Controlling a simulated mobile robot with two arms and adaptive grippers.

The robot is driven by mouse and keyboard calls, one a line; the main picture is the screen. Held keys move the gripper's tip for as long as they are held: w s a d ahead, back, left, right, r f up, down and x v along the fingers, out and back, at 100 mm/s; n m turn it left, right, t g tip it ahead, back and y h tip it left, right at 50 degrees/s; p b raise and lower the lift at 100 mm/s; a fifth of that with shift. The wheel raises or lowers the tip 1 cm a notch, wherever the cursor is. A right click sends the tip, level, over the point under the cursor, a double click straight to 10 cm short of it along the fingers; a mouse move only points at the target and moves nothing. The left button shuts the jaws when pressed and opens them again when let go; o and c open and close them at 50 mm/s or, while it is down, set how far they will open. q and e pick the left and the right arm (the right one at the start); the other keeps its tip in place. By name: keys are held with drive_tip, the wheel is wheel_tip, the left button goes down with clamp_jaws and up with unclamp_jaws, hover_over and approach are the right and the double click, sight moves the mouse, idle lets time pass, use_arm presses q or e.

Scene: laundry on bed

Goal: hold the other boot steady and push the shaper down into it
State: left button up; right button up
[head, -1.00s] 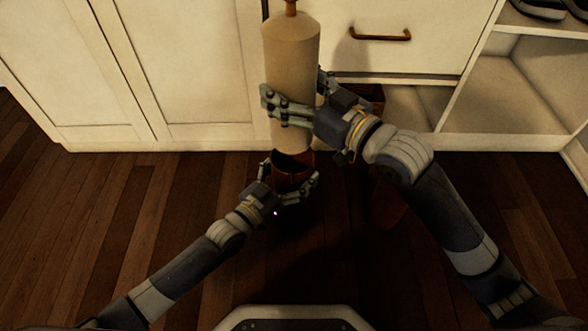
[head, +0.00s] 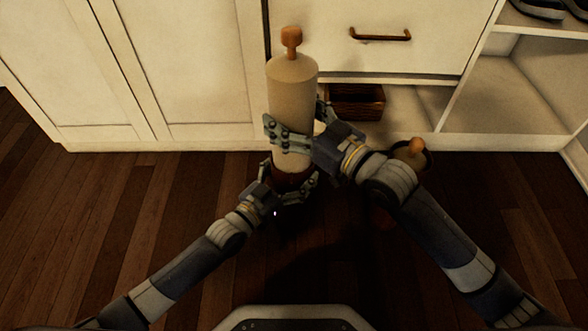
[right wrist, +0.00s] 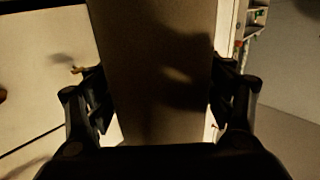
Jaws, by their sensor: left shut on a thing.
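The beige shaper (head: 292,85) with an orange-brown knob stands upright in the head view, its lower end in the top of the brown boot (head: 292,181). My left gripper (head: 289,187) is shut on the boot near its top; the rest of the boot is dark and mostly hidden. My right gripper (head: 294,130) is shut on the lower part of the shaper, just above the boot. The right wrist view shows the shaper (right wrist: 158,75) between its two fingers. Another boot (head: 428,158) with an orange knob in its opening stands to the right, partly behind my right arm.
A white cabinet with a drawer (head: 420,50) stands close behind. A brown wicker basket (head: 356,101) sits in the low opening below the drawer. White open shelves (head: 510,80) are at the right, with dark shoes on top. The wooden floor (head: 120,215) at left is clear.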

drive_tip(key=shift+o, duration=1.4)
drive_tip(key=shift+r, duration=0.15)
drive_tip(key=shift+s, duration=0.1)
drive_tip(key=v, duration=1.2)
use_arm(q)
drive_tip(key=o, duration=1.4)
